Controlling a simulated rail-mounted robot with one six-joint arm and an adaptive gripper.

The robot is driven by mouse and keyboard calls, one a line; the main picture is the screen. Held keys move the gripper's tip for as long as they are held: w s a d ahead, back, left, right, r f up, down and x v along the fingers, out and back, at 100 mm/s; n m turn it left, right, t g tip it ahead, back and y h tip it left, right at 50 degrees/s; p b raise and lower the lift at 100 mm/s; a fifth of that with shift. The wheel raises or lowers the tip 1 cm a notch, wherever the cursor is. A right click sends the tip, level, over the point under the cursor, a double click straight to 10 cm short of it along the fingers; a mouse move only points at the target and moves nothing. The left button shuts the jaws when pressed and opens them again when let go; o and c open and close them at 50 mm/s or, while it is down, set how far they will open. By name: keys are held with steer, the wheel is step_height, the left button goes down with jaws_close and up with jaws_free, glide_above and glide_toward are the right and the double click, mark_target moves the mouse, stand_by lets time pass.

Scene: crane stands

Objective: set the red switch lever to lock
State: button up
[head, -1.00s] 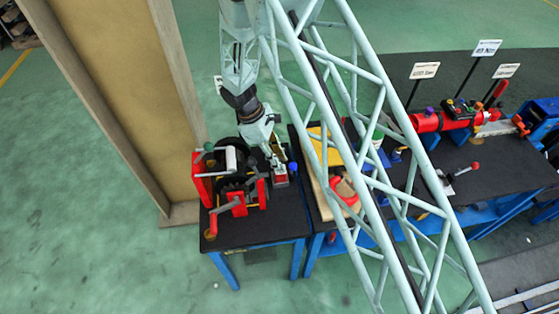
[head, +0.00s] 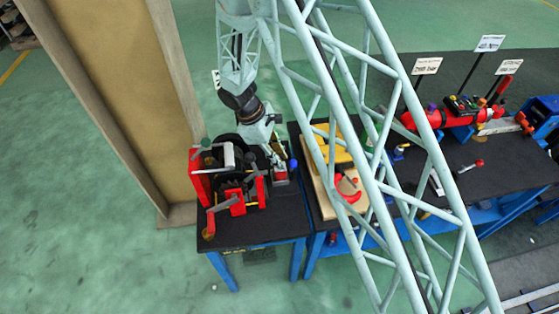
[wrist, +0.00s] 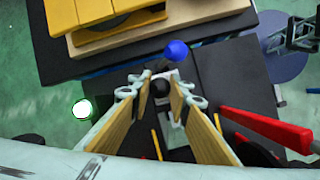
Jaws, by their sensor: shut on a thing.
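A small red-and-grey switch (head: 281,179) sits at the right side of the near bench, beside the black winch. My gripper (head: 278,162) points down at it and hides much of its lever. In the wrist view, a dark round knob (wrist: 161,88) shows between the fingertips of my gripper (wrist: 160,82), above a grey slotted plate. The tan-lined fingers are closed on this knob. The lever's position and any lock marking cannot be read.
The winch with its red frame (head: 201,181) stands close left of my gripper. A blue knob (wrist: 177,52) is just past the fingertips. A red bar (wrist: 265,128) lies to the right in the wrist view. A wooden board (head: 323,199) with yellow parts is on the neighbouring bench.

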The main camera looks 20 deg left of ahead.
steer(key=shift+s+d+m+t+y+b, duration=0.25)
steer(key=shift+t+b, duration=0.4)
steer(key=shift+b, duration=2.5)
steer(key=shift+s+a+m+t+y+b, duration=0.1)
steer(key=shift+s+t+y+b, duration=0.4)
steer(key=shift+b, duration=2.6)
steer(key=shift+w, duration=0.2)
steer(key=o, duration=0.9)
steer(key=shift+c, duration=0.2)
steer(key=shift+w+r+h+p, duration=0.15)
steer(key=shift+r+h+p, duration=0.1)
steer(key=shift+p, duration=0.85)
steer(key=shift+w+g+h+p, duration=0.3)
steer(key=shift+g+p, duration=0.35)
steer(key=shift+p, duration=2.95)
steer(key=shift+w+a+f+n+g+h+p, duration=0.2)
steer(key=shift+g+p, duration=0.3)
steer(key=shift+p, duration=1.3)
steer(key=shift+w+a+f+n+g+h+p, duration=0.1)
steer(key=shift+n+g+h+p, duration=0.3)
steer(key=shift+p, duration=1.35)
